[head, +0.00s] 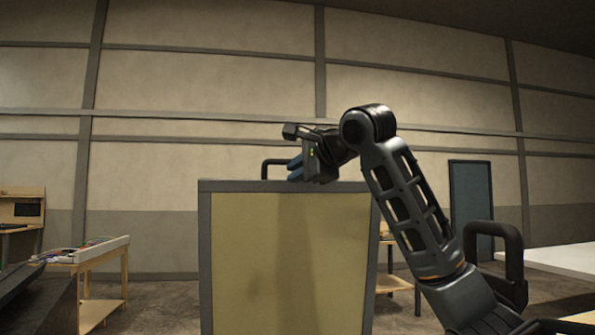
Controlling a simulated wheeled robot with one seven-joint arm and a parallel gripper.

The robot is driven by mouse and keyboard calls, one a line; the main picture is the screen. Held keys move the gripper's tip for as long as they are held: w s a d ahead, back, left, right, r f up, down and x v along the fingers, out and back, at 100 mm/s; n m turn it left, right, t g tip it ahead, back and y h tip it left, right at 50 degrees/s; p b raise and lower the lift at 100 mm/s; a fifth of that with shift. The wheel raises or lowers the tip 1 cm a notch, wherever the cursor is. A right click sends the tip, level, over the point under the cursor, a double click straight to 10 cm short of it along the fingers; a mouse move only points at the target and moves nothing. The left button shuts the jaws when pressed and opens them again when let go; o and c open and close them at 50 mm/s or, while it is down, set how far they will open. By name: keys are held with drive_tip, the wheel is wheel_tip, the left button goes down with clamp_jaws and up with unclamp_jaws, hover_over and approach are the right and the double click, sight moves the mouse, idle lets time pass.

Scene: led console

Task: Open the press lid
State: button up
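A large upright panel (285,265) with a dull yellow face and a grey frame stands in the middle of the head view. It looks like the press lid, standing about vertical. A black bar handle (268,162) sticks up from its top edge; the handle's right part is hidden behind my gripper. My gripper (294,168), with blue fingertips, is at the top edge of the panel, over the handle's right part. I cannot tell whether the fingers are around the handle or only in front of it, nor whether they are shut.
My arm comes up from the lower right, in front of the panel's right edge. A wooden table (95,257) with coloured cables stands at left. A blue-grey door-like panel (470,200) stands behind at right. A white surface (565,260) lies at far right.

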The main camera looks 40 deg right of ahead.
clamp_jaws()
idle(0.7)
idle(0.4)
drive_tip(key=shift+o, duration=1.1)
unclamp_jaws()
drive_tip(key=b+v, duration=0.1)
drive_tip(key=v, duration=0.7)
